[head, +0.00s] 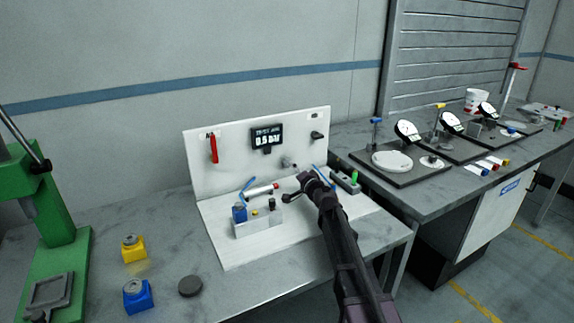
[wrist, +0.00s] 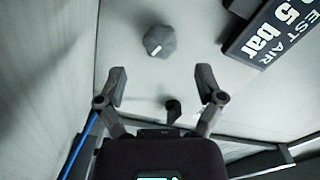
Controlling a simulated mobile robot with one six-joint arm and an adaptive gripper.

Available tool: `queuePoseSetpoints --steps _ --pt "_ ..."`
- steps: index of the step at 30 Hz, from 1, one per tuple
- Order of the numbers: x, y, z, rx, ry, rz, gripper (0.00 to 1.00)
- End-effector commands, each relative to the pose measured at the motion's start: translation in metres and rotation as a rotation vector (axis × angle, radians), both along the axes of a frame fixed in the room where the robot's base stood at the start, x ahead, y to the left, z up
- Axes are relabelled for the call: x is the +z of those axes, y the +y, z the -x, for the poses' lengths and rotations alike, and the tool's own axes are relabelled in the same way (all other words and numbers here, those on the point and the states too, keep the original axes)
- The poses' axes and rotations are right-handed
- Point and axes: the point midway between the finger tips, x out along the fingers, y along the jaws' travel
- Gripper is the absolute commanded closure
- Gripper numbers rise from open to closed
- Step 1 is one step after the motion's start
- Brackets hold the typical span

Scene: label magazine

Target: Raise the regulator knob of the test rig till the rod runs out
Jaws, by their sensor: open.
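The test rig is a white board (head: 232,172) with a base plate on the bench. Its dark regulator knob (wrist: 160,42), with a white pointer mark, stands on the panel ahead of my fingertips in the wrist view. My gripper (wrist: 161,85) is open and empty, with the knob beyond the gap between the fingers and apart from them. In the head view my gripper (head: 296,188) is in front of the panel. The display (head: 267,138) reads about 0.5 bar.
A red lever or tag (head: 213,148) hangs on the panel's left. A grey block (head: 258,220) with a blue part stands on the base plate. Blue hoses run near my gripper. Yellow (head: 133,249) and blue (head: 138,296) blocks stand on the bench at left.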

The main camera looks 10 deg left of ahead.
Motion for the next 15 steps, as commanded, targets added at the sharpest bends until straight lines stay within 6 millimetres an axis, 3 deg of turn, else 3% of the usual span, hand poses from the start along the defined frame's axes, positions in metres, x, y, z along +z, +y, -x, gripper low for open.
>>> queuePoseSetpoints --steps 6,15 --pt "0.000 0.020 -0.030 0.002 0.000 0.000 0.13" --pt "0.000 0.034 -0.049 0.001 0.000 0.000 0.13"
